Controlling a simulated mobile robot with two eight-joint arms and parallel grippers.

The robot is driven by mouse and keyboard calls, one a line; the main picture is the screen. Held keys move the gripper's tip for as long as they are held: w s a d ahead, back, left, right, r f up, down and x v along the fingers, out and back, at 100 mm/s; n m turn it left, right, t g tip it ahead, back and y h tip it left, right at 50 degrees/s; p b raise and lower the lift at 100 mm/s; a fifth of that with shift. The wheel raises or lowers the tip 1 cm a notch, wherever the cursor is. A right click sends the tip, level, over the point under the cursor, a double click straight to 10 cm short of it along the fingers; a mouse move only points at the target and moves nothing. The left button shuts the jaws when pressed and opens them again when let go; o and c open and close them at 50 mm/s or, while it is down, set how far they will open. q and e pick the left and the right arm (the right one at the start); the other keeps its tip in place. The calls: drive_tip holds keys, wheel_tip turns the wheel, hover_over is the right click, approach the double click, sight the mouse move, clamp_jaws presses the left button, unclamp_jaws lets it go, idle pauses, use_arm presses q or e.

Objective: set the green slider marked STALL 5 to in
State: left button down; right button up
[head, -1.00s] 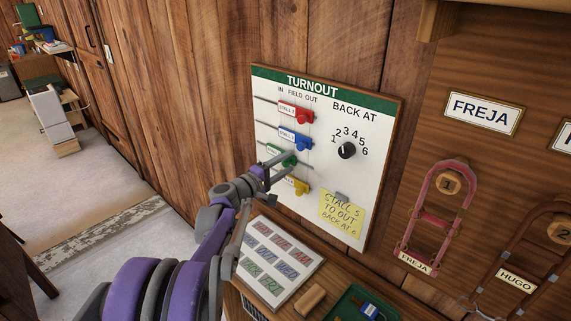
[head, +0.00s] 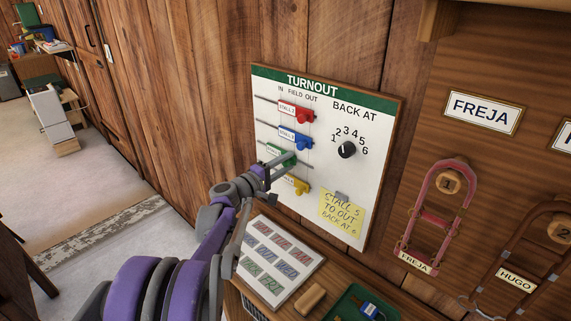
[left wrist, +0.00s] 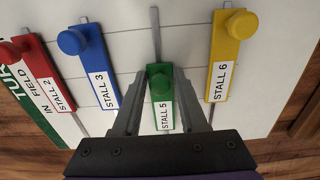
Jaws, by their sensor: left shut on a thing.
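The turnout board (head: 370,195) hangs on the wooden wall with IN, FIELD and OUT headings across its top. The green slider marked STALL 5 (left wrist: 160,112) sits on its metal track in the third row, with its label readable in the left wrist view. It also shows, partly covered, in the head view (head: 277,152). It sits farther toward the IN side than the other sliders. My left gripper (left wrist: 160,88) is shut on the green slider's round knob, one finger on each side. My right gripper is not in view.
The red (left wrist: 45,75), blue (left wrist: 96,65) and yellow (left wrist: 226,55) sliders are close beside the fingers. A black dial (head: 347,149) and a yellow note (head: 342,212) are on the board's right. A shelf with a label board (head: 280,262) lies below.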

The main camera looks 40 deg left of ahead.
sight(277, 153)
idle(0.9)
use_arm(q)
drive_tip(key=a, duration=0.6)
drive_tip(key=shift+w+p, duration=0.25)
drive_tip(key=shift+p, duration=0.15)
drive_tip(key=c, duration=0.8)
unclamp_jaws()
drive_tip(key=shift+o, duration=0.7)
